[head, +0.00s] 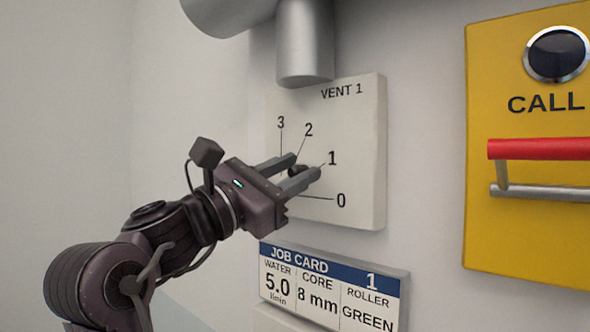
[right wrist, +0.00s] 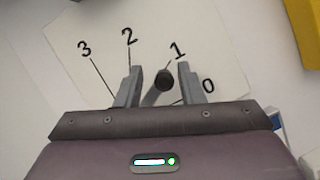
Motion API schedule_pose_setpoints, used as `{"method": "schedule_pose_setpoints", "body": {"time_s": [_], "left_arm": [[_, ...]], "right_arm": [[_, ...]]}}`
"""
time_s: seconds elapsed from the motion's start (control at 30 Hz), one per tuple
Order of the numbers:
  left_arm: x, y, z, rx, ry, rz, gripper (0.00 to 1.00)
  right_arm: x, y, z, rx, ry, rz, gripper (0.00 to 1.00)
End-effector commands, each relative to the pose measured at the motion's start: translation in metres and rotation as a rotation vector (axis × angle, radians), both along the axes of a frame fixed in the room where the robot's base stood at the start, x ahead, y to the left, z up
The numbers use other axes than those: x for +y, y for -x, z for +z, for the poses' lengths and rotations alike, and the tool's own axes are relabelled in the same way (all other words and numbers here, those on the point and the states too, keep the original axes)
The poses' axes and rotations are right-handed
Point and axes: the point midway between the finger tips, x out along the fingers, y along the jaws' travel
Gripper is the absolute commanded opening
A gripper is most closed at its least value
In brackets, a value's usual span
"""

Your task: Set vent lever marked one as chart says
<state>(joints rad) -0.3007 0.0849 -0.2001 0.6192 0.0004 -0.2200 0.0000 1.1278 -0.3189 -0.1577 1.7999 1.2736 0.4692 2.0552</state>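The vent 1 panel (head: 362,150) is a pale plate on the wall with lines marked 3, 2, 1 and 0; it also shows in the right wrist view (right wrist: 215,45). Its lever has a dark round knob (right wrist: 164,81) on a grey arm, which appears to lie near the line marked 1. My right gripper (head: 307,166) is open, its fingers on either side of the knob, which sits nearer the right finger in the right wrist view (right wrist: 159,70). A gap shows on the left; contact on the right is unclear. My left gripper and a vent chart are not in view.
A job card (head: 333,290) below the panel reads 1, water 5.0 l/min, core 8 mm, roller green. A grey pipe (head: 304,45) hangs just above the panel. A yellow call board (head: 530,235) with a red handle (head: 540,148) stands at right. The wall at left is bare.

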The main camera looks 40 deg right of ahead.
Motion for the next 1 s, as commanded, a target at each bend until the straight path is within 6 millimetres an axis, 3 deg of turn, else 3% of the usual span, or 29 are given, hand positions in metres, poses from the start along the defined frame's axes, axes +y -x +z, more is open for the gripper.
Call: {"method": "schedule_pose_setpoints", "body": {"time_s": [0.03,0.27,1.0], "left_arm": [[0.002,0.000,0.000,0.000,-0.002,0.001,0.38],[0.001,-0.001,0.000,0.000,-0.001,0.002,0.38],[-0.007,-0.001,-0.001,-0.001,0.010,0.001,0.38]], "right_arm": [[0.000,0.000,0.000,0.000,0.000,0.000,0.28],[0.000,0.000,0.000,0.000,0.000,-0.001,0.00],[-0.011,0.000,0.001,0.024,-0.001,-0.005,0.00]]}}
